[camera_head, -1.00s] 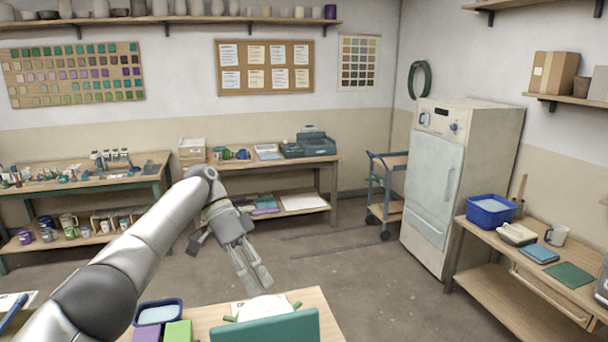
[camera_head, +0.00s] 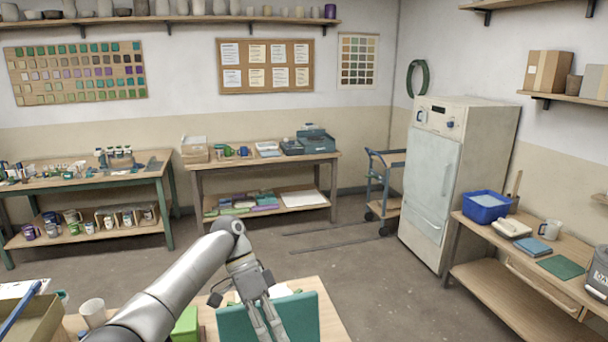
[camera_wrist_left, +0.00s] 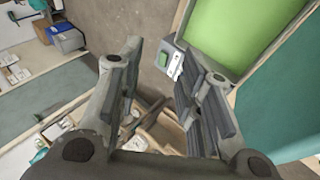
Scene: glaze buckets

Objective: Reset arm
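My left arm comes in from the lower left in the head view. My left gripper (camera_head: 270,328) points down in front of a teal panel (camera_head: 300,318) at the near table. In the left wrist view its two fingers (camera_wrist_left: 152,65) are spread apart with nothing between them. Whether the fingers touch the panel I cannot tell. My right gripper is in neither view.
The near table (camera_head: 335,325) holds a green block (camera_head: 186,324), a white cup (camera_head: 93,312) and an open box (camera_head: 30,322). A side bench on the right carries a blue tub (camera_head: 486,208). A pale cabinet (camera_head: 440,170) stands behind. The middle floor is clear.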

